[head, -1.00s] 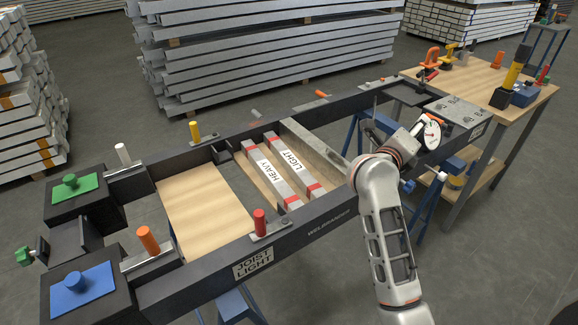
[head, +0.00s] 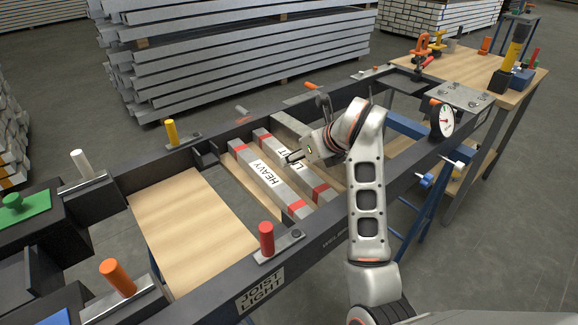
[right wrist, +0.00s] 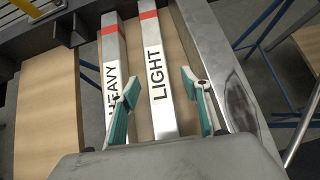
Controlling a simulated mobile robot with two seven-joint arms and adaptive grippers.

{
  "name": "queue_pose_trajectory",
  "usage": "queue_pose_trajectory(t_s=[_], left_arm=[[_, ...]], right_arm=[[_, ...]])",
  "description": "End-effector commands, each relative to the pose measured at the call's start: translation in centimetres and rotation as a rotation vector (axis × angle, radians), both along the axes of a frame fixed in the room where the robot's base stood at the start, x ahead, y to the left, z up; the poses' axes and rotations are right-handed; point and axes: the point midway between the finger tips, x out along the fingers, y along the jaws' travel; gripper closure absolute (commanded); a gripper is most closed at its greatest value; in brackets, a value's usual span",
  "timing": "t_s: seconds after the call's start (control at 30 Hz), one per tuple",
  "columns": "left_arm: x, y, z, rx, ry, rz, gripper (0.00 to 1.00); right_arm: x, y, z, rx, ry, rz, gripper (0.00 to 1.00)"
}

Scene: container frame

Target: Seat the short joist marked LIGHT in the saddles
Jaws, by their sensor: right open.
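The LIGHT joist (head: 307,182) is a grey bar with red bands and a white label. It lies beside the HEAVY joist (head: 243,158) inside the dark frame; both also show in the right wrist view, LIGHT (right wrist: 155,75) and HEAVY (right wrist: 113,60). My right gripper (head: 291,157) is over the LIGHT joist, partly hiding its label. In the right wrist view the gripper (right wrist: 160,83) is open and empty, its teal-padded fingers either side of the LIGHT joist's line. A small dark bracket (head: 206,157) sits inside the far rail; I cannot tell whether it is a saddle.
The near rail (head: 210,289) carries a JOIST LIGHT plate and a red-handled clamp (head: 266,239). A yellow-handled clamp (head: 171,132) stands on the far rail. A wooden board (head: 190,225) lies left of the joists. A dial gauge (head: 442,121) is at right.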

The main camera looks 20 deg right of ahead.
Motion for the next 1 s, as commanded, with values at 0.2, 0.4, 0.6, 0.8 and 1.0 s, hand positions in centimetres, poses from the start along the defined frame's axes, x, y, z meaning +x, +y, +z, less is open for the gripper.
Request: queue_pose_trajectory(t_s=[0.2,0.4,0.6,0.8,1.0], left_arm=[[-0.3,-1.2,-0.6,-0.038,0.006,-0.003,0.67],[0.8,-2.2,1.1,-0.078,-0.033,0.001,0.67],[1.2,-2.5,1.6,-0.086,-0.043,0.003,0.67],[1.1,-2.4,1.3,-0.084,-0.038,0.004,0.67],[1.0,-2.2,1.1,-0.08,-0.033,0.007,0.67]], right_arm=[[2.0,1.1,-3.0,-0.001,0.011,0.001,0.53],[3.1,1.3,-3.6,0.0,0.004,-0.001,0.53],[3.2,1.3,-3.2,-0.001,0.0,-0.001,0.53],[3.2,1.3,-3.3,-0.001,0.0,-0.001,1.0],[3.2,1.3,-3.1,-0.001,-0.003,-0.001,1.0]])
